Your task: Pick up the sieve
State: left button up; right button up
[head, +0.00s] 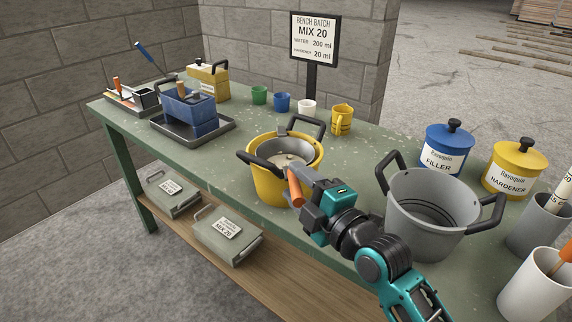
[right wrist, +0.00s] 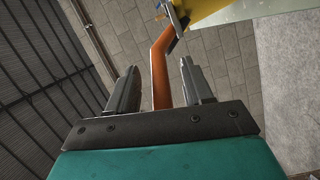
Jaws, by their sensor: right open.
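The sieve (head: 270,151) is a round metal bowl resting in the mouth of a yellow pot (head: 265,185) with black handles. Its orange handle (head: 296,188) sticks out over the pot's near rim. My right gripper (head: 307,186) is at this handle, with its fingers partly hidden in the head view. In the right wrist view the orange handle (right wrist: 160,70) runs between the two open fingers (right wrist: 159,72), with gaps on both sides. My left gripper is not in view.
A grey pot (head: 428,215) stands right of my right arm. Filler (head: 443,153) and hardener (head: 514,170) tins stand at the right. Several small cups and a sign (head: 314,40) stand behind. A blue box (head: 190,112) sits in a tray at the left; bare green tabletop lies between.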

grip_shut()
dwell(0.3)
jog(key=shift+r, duration=0.3)
dwell(0.3)
